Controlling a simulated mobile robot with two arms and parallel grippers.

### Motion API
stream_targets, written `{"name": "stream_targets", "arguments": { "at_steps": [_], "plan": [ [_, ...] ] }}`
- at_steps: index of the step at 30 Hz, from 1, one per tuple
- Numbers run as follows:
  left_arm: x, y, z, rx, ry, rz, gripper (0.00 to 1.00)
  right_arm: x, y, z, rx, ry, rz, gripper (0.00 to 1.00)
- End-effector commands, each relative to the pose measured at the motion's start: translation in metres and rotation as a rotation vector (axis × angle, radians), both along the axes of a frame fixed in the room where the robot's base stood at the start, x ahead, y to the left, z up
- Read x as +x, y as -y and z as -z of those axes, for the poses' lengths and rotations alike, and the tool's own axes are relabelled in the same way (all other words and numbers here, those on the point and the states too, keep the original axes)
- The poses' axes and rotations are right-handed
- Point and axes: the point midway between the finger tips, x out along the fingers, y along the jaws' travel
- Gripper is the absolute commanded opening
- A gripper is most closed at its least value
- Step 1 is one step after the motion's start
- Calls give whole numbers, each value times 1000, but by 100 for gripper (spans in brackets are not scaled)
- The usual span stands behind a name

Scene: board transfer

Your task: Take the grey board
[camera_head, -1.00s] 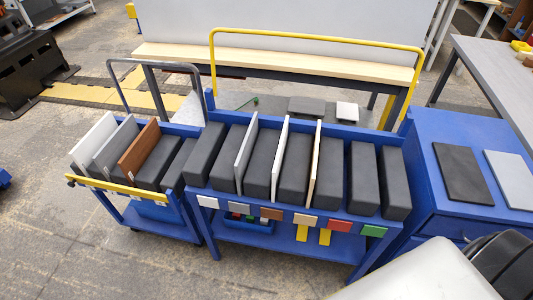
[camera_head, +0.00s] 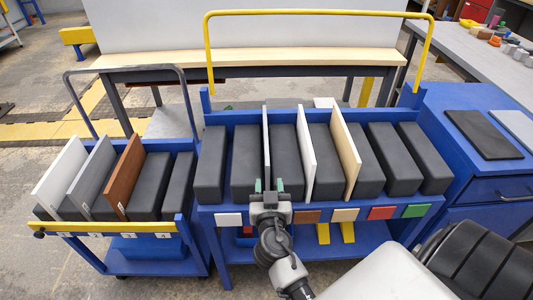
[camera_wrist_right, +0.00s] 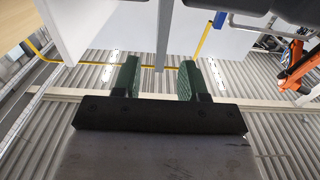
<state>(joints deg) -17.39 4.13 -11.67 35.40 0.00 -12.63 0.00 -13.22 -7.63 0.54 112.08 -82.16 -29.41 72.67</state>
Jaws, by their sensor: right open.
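A thin grey board (camera_head: 266,145) stands upright, nearly edge-on, between black blocks on the right-hand blue cart. My right gripper (camera_head: 269,185) is at the near end of this board, with its green fingertips apart. In the right wrist view a narrow grey edge (camera_wrist_right: 164,38) shows between the open fingertips (camera_wrist_right: 156,78), with gaps on both sides. Another grey board (camera_head: 92,175) stands on the left-hand cart between a white board (camera_head: 60,172) and a brown board (camera_head: 122,175). My left gripper is not in view.
A white board (camera_head: 306,152) and a beige board (camera_head: 346,150) stand to the right on the same cart, among black blocks (camera_head: 382,160). Coloured tags line its front rail. A yellow handle (camera_head: 320,14) rises behind. A blue cabinet (camera_head: 465,185) stands at the right.

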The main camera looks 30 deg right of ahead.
Motion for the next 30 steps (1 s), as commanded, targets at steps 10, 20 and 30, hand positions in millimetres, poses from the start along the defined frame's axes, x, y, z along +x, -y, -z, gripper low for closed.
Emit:
{"name": "stream_targets", "arguments": {
  "at_steps": [10, 20, 30],
  "plan": [
    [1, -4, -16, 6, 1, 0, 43, 31, 19, -3, -2, -2, -3, 43],
    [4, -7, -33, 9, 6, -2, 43, 66, 41, -3, -2, -4, -3, 43],
    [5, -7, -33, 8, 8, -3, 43, 68, 43, -1, 0, -4, -3, 32]
  ]
}}
